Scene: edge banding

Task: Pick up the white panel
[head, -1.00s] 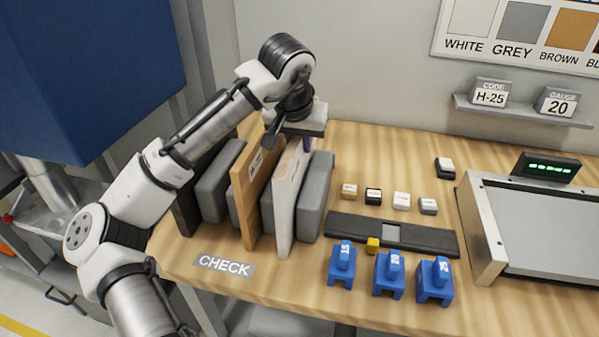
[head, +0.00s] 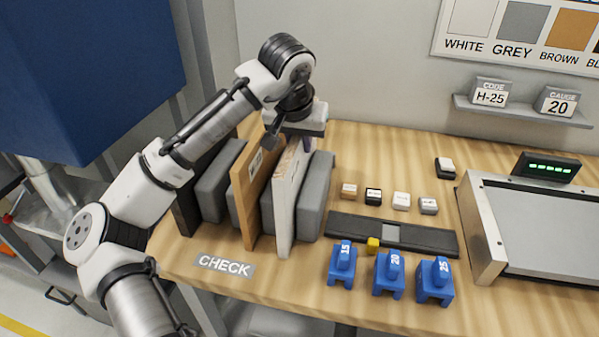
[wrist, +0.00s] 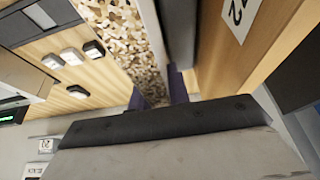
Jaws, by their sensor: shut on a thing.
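The white panel (head: 285,205) stands upright on edge in a row of panels on the wooden bench in the head view. In the wrist view that chipboard edge (wrist: 125,42) runs up to my gripper's purple fingers. My gripper (head: 297,145) is over the panel's far upper end, pointing down, and is shut on the panel. The fingertips are mostly hidden in the head view. The panel's bottom appears at bench level; I cannot tell whether it touches.
A brown panel (head: 250,200) stands close to the left and a grey block (head: 316,195) close to the right. Blue numbered blocks (head: 388,272), a dark strip (head: 425,240) and small labelled buttons lie to the right. A metal-framed tray (head: 545,235) is at the far right.

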